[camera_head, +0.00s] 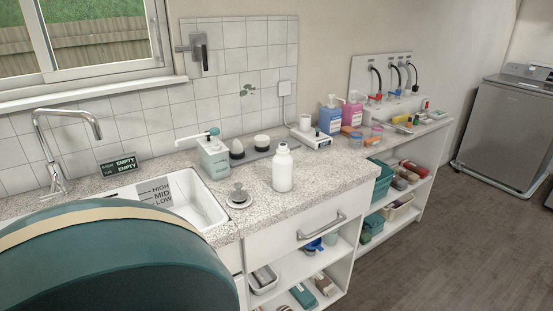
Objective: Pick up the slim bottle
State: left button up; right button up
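Neither my left nor my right gripper shows in this view. A large teal rounded shape with a cream band covers the lower left and hides part of the counter front.
A white pump dispenser (214,158) stands left of the bottle, with a round metal stopper (239,196) in front of it. A sink (190,200) lies further left. A small white scale-like device (311,137) and blue pump bottle (330,118) stand behind right.

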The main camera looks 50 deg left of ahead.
aim_at(282, 161)
jog(key=i+l+u, duration=0.15)
jog(key=i+u, duration=0.15)
jog(key=u, duration=0.15)
jog(key=i+l+u, duration=0.2)
jog(key=u, duration=0.25)
jog(key=i+l+u, duration=0.25)
jog(key=u, duration=0.15)
jog(key=i+l+u, duration=0.15)
jog(key=l+u, duration=0.3)
jog(key=i+l+u, duration=0.1)
jog(key=l+u, duration=0.35)
